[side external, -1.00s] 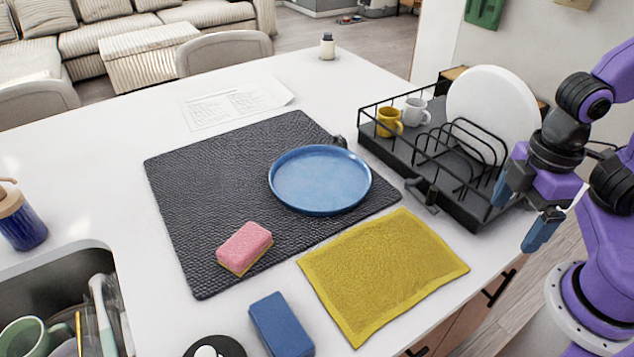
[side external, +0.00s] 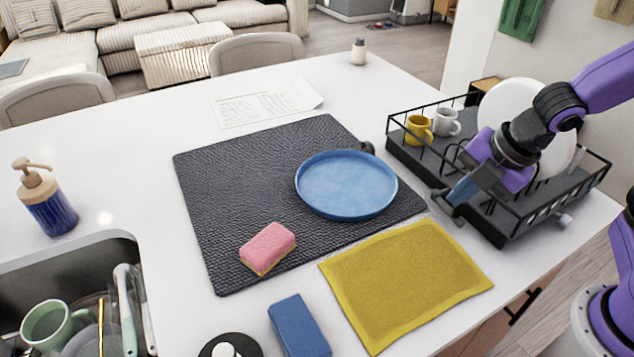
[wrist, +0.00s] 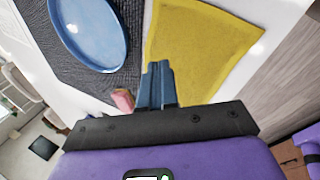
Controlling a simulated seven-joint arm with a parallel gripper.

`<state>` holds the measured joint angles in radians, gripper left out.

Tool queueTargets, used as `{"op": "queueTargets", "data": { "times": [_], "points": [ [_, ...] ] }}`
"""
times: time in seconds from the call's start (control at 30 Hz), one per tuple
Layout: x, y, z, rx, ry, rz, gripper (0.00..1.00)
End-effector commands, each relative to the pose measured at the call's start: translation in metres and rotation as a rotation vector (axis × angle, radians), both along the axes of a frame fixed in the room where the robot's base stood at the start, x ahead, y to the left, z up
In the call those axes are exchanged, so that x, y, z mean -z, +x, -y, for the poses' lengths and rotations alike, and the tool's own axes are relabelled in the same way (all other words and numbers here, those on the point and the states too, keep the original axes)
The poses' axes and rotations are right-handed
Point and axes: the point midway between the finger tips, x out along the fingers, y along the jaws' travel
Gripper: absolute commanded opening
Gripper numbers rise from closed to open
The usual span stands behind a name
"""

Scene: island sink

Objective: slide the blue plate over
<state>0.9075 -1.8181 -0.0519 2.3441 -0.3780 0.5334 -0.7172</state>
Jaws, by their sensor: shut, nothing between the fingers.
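The blue plate (side external: 346,183) lies flat on the right part of the dark textured mat (side external: 215,195). It also shows in the wrist view (wrist: 90,30), at the upper left. My gripper (side external: 447,205) is to the right of the plate, apart from it, in front of the dish rack. Its two blue fingers are together with nothing between them. In the wrist view the shut fingers (wrist: 158,75) point toward the gap between the plate and the yellow cloth.
A yellow cloth (side external: 405,280) lies in front of the plate. A pink sponge (side external: 267,247) sits on the mat and a blue block (side external: 299,325) near the front edge. The black dish rack (side external: 520,205) with mugs stands right.

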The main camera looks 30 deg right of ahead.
Motion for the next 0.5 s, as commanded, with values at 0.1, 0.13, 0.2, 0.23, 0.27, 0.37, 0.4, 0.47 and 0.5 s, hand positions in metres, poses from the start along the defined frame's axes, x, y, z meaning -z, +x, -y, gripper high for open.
{"op": "queueTargets", "data": {
  "times": [0.1,0.13,0.2,0.23,0.27,0.37,0.4,0.47,0.5],
  "points": [
    [0.002,0.043,-0.015,-0.288,-0.074,0.141,0.00],
    [0.003,0.052,-0.018,-0.363,-0.096,0.177,0.00],
    [0.004,0.074,-0.026,-0.541,-0.150,0.260,0.00],
    [0.005,0.083,-0.030,-0.615,-0.174,0.295,0.00],
    [0.006,0.091,-0.033,-0.691,-0.200,0.330,0.00],
    [0.011,0.118,-0.042,-0.945,-0.289,0.445,0.00],
    [0.014,0.127,-0.045,-1.046,-0.326,0.489,0.00],
    [0.019,0.139,-0.050,-1.194,-0.380,0.555,0.00],
    [0.022,0.147,-0.052,-1.288,-0.414,0.597,0.00]
  ]
}}
